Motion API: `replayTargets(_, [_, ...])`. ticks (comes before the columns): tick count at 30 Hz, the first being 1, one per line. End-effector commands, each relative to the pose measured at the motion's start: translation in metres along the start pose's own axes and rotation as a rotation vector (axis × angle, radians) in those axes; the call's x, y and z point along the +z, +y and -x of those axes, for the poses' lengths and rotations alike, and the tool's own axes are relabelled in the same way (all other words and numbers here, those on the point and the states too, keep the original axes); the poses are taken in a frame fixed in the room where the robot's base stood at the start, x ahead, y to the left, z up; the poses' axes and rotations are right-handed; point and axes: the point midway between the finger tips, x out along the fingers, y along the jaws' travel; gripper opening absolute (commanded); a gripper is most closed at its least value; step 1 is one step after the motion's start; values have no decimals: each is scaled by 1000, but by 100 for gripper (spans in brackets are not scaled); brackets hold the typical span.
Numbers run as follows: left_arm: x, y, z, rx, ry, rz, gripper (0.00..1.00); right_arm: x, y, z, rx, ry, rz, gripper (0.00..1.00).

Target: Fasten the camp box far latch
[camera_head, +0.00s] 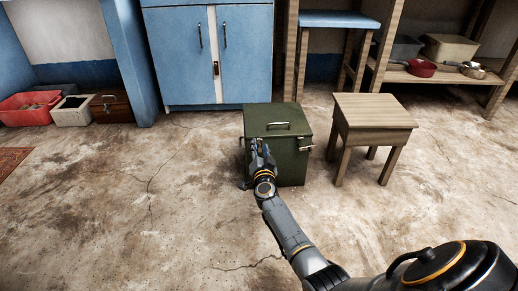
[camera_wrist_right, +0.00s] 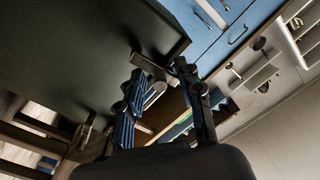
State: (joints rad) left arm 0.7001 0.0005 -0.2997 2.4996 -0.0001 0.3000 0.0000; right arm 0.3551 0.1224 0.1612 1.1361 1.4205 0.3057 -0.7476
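The camp box (camera_head: 292,165) is a dark green box with its lid down and a metal handle (camera_head: 278,126) on top. It stands on the floor in the head view. A small metal fitting (camera_head: 305,148) sticks out on its right side. My right gripper (camera_head: 258,150) is at the box's left front, hiding part of it. In the right wrist view, the fingers (camera_wrist_right: 160,70) are spread, with a pale metal latch piece (camera_wrist_right: 150,68) between the tips at the edge of the dark box (camera_wrist_right: 80,50). I cannot tell whether they touch it. My left gripper is out of view.
A wooden stool (camera_head: 375,112) stands close to the right of the box. A blue cabinet (camera_head: 175,55) is behind it. A red tub (camera_head: 28,107) and a brown case (camera_head: 111,106) are at far left. Shelves with pans (camera_head: 420,68) are at back right.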

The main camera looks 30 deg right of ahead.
Motion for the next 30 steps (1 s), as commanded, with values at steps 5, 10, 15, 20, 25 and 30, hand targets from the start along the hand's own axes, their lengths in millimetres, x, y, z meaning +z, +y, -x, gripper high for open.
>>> replayTargets(5, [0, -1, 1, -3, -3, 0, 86, -3, -2, 0, 4, 0, -3, 36])
replayTargets(10, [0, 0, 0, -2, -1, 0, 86, -13, -10, 0, 4, -1, -9, 36])
replayTargets(15, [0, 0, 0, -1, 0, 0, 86, -28, -18, 0, 0, 6, -2, 36])
replayTargets(20, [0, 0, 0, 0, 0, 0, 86, -37, -24, 0, 1, 6, -1, 36])
replayTargets(25, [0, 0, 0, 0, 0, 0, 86, -54, -34, -1, -3, 9, 6, 36])
replayTargets(30, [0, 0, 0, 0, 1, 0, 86, -68, -47, 0, -4, 4, 5, 36])
